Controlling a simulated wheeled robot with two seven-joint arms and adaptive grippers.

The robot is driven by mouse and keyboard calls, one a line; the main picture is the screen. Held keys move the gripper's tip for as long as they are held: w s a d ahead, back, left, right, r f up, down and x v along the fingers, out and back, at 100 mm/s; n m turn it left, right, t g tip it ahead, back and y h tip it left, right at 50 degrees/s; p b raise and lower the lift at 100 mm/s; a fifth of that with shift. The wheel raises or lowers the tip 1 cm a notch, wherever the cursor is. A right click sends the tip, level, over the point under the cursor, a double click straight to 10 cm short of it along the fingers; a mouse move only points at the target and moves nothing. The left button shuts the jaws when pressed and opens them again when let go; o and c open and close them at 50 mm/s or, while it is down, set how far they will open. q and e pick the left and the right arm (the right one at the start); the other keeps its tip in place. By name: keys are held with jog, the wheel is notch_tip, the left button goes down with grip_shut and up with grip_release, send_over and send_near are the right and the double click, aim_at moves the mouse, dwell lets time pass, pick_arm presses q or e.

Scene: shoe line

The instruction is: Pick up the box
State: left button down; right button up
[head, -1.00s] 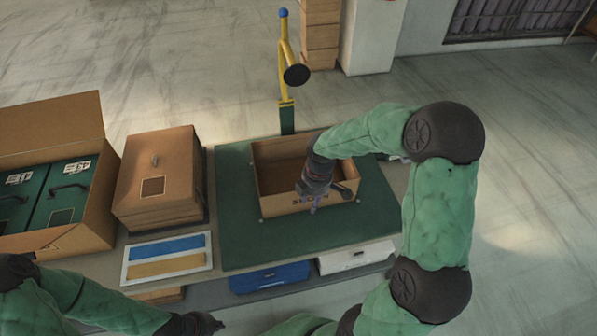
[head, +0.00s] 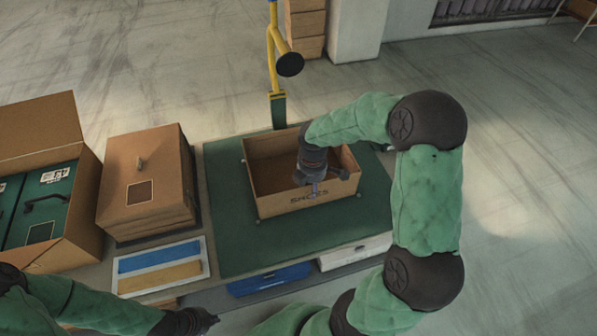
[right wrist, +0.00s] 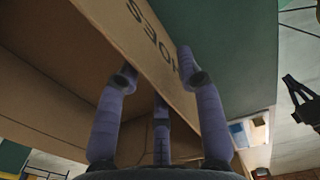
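The box is an open, empty-looking cardboard box (head: 283,198) with "SHOES" on its front wall. It stands on a green mat (head: 235,245) on the table. My right gripper (head: 314,187) is at the front wall near its right part. In the right wrist view its fingers (right wrist: 160,85) stand apart, one on the inner side of the box wall (right wrist: 150,45) and one on the outer side; a gap shows, and contact is unclear. My left gripper (head: 208,319) is low at the front edge, away from the box; in the right wrist view (right wrist: 300,92) its fingers look spread and empty.
A closed brown box (head: 145,180) and a large open carton (head: 85,235) with green boxes stand left of the mat. A tray with blue and yellow strips (head: 160,265) lies in front. A yellow post (head: 275,60) rises behind the mat. Blue and white bins sit below.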

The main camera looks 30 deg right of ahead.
jog(key=b, duration=0.2)
send_over(309, 205)
jog(key=f, duration=0.4)
jog(key=shift+w+d+f, duration=0.15)
jog(key=shift+w, duration=0.05)
grip_shut()
jog(key=shift+r+p, duration=0.25)
jog(key=shift+p, duration=0.05)
